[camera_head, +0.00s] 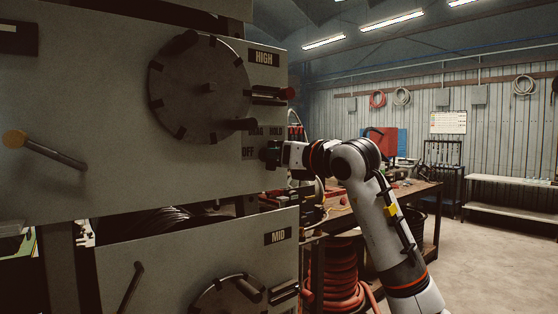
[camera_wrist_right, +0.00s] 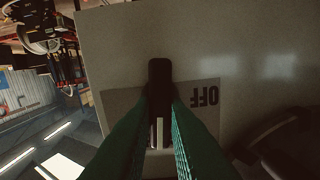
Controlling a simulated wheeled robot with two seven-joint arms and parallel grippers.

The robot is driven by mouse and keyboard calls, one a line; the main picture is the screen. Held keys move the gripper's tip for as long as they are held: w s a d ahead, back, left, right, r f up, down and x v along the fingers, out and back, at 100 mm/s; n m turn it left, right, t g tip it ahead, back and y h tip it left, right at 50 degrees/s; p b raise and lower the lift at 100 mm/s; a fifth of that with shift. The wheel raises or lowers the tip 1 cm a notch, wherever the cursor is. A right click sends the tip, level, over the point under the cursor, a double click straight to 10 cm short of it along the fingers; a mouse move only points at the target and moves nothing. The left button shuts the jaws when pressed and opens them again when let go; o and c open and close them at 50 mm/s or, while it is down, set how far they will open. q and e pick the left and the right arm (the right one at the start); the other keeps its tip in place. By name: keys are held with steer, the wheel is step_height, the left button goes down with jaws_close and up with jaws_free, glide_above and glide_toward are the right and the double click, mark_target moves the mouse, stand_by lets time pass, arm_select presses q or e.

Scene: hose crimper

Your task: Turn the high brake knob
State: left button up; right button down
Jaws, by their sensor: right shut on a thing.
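The high brake knob (camera_head: 263,154) is a small dark knob on the right edge of the upper grey panel (camera_head: 110,110), below the HIGH label (camera_head: 264,57). The words DRAG, HOLD and OFF are printed around it. My right gripper (camera_head: 274,154) comes in from the right and is shut on the knob. In the right wrist view the dark knob (camera_wrist_right: 160,72) stands between the two green fingers, its long side in line with them. The OFF label there is upside down, right of the knob. Where the knob points is unclear. My left gripper is not in view.
A large dark wheel (camera_head: 200,90) with pegs is on the upper panel, left of the knob. A red-tipped lever (camera_head: 289,93) sticks out above my gripper. The MID panel (camera_head: 160,265) is below. A workbench (camera_head: 420,195) stands behind my right arm; open floor lies at right.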

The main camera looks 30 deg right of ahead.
steer(key=shift+d+m+b, duration=0.15)
steer(key=shift+m+b, duration=0.4)
steer(key=shift+m, duration=1.75)
steer(key=c, duration=1.4)
jaws_free()
steer(key=shift+c, duration=0.2)
steer(key=s+d+b, duration=0.1)
steer(key=s+b, duration=0.3)
steer(key=s, duration=0.8)
